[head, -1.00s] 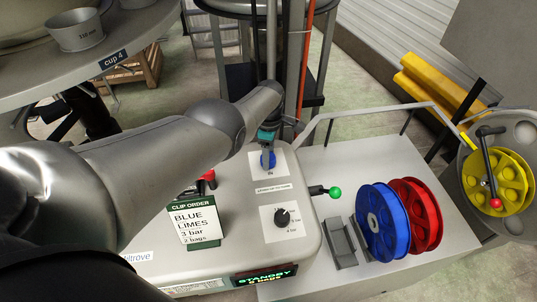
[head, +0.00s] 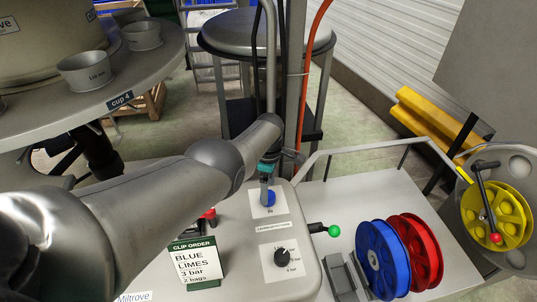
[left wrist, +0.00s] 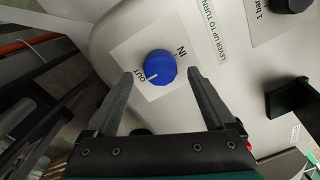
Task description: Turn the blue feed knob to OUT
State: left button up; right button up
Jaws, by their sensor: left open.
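The blue feed knob (head: 268,198) sits on a white label plate on the pale machine housing. In the left wrist view the knob (left wrist: 160,64) lies between IN at upper right and OUT at lower left, and its white pointer mark faces the OUT side. My left gripper (head: 266,184) is over the knob in the head view and hides part of it. In the left wrist view the gripper (left wrist: 160,73) is open, with one finger on each side of the knob and visible gaps. My right gripper is not in view.
A black dial (head: 282,257) and a green-tipped lever (head: 333,231) are near the knob. A clip order sign (head: 196,265) stands to the left. Blue (head: 383,258) and red (head: 416,250) reels stand on the right, with a rail (head: 345,152) behind.

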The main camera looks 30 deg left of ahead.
pick_arm(q)
notch_tip(320, 180, up, 13)
jog(key=p, duration=0.4)
jog(key=shift+w+f, duration=0.2)
jog(key=shift+w, duration=0.1)
dwell(0.4)
